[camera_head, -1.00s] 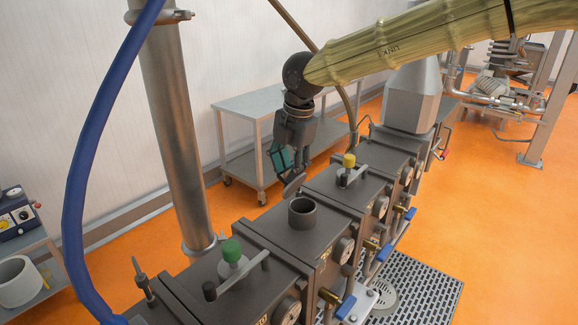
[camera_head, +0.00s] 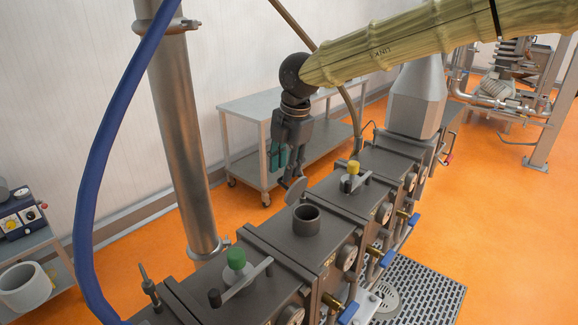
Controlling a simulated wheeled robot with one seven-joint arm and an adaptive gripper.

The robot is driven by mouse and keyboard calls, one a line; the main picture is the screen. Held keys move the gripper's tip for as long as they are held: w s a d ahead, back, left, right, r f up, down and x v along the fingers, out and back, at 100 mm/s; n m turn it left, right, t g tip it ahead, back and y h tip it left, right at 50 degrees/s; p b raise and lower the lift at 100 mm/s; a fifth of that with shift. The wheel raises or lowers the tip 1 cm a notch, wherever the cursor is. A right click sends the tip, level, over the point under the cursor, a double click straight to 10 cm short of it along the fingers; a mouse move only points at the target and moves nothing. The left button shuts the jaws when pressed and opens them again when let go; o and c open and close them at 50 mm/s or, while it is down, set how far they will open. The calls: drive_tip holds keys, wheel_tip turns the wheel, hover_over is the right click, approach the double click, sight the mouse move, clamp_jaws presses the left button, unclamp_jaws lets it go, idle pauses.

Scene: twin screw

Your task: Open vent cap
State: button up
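The middle machine block has an open dark round vent port (camera_head: 306,220). Its grey disc-shaped cap (camera_head: 296,190) stands tipped up at the port's far-left side, clear of the opening. My gripper (camera_head: 287,170) points down just above and behind the cap, with teal on its finger side. I cannot tell whether a fingertip touches the cap, or how wide the fingers stand apart.
A green-knobbed cap with a bar handle (camera_head: 236,259) sits on the nearer block, and a yellow-knobbed one (camera_head: 353,168) on the farther block. A steel column (camera_head: 178,130) and blue hose (camera_head: 93,180) stand at left. A cart (camera_head: 245,108) stands behind.

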drive_tip(key=w+a+r+p, duration=0.5)
drive_tip(key=p, duration=0.1)
drive_tip(key=shift+w+a+r, duration=0.35)
idle(1.1)
idle(0.5)
wheel_tip(320, 180, up, 12)
drive_tip(key=s+d, duration=0.1)
drive_tip(key=shift+s+d, duration=0.35)
drive_tip(key=shift+f, duration=0.1)
